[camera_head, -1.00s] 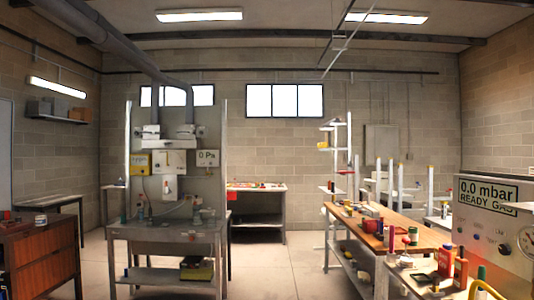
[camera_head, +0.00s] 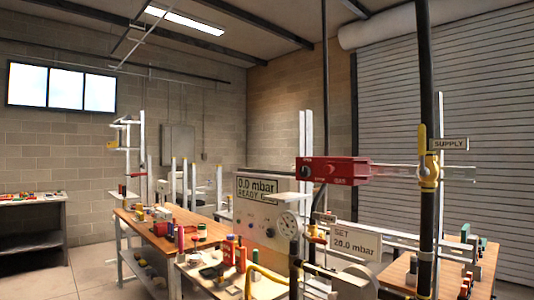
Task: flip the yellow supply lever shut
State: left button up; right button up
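The yellow supply lever (camera_head: 422,140) stands upright on a brass valve (camera_head: 429,171) on a dark vertical pipe at the right. A white sign reading SUPPLY (camera_head: 449,144) is beside it. The lever lies in line with the pipe. Neither of my grippers shows in the head view, so I cannot see whether they are open or shut.
A gauge panel (camera_head: 266,213) reads 0.0 mbar, with a SET 20.0 mbar sign (camera_head: 354,242) nearby. A wooden workbench (camera_head: 150,232) holds bottles and tools. Open floor shows at lower left.

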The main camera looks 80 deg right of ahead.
aim_at(423, 172)
jog(key=z, duration=3.45)
